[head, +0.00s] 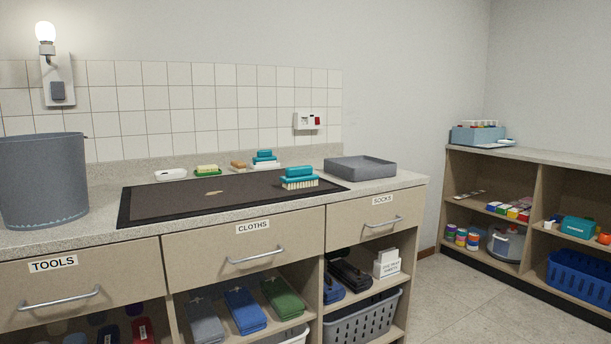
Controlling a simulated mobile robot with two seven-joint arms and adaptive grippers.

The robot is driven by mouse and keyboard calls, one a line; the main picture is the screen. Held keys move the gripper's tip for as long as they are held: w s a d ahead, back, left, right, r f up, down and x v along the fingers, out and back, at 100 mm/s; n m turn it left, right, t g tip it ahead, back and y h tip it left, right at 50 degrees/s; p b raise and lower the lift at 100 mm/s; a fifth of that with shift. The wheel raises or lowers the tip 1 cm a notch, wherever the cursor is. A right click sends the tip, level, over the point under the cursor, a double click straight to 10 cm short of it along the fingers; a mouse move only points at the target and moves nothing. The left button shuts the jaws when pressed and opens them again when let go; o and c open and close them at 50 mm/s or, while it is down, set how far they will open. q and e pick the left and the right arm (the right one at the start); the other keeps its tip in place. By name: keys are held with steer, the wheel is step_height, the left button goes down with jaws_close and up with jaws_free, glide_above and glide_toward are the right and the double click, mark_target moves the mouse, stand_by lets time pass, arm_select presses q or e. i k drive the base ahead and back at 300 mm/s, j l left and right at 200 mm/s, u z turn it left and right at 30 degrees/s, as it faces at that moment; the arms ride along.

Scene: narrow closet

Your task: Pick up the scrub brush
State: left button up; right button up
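A scrub brush (299,179) with a teal top and pale bristles rests bristles down near the right end of the dark mat (150,203) on the counter. A similar teal brush (264,157) sits farther back, behind the mat near the tiled wall. Neither of my grippers shows in the head view.
A grey bucket (43,180) stands at the counter's left end and a grey tray (360,168) at its right end. A soap dish (171,175), a sponge (207,170) and a wooden brush (238,165) line the back. Drawers below are shut. Floor (470,300) at right is clear.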

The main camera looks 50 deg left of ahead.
mark_target(303, 177)
steer(key=i+l+u, duration=0.1)
steer(key=i+u, duration=0.25)
steer(key=i+l+u, duration=0.55)
steer(key=i+u, duration=0.2)
steer(key=k, duration=0.05)
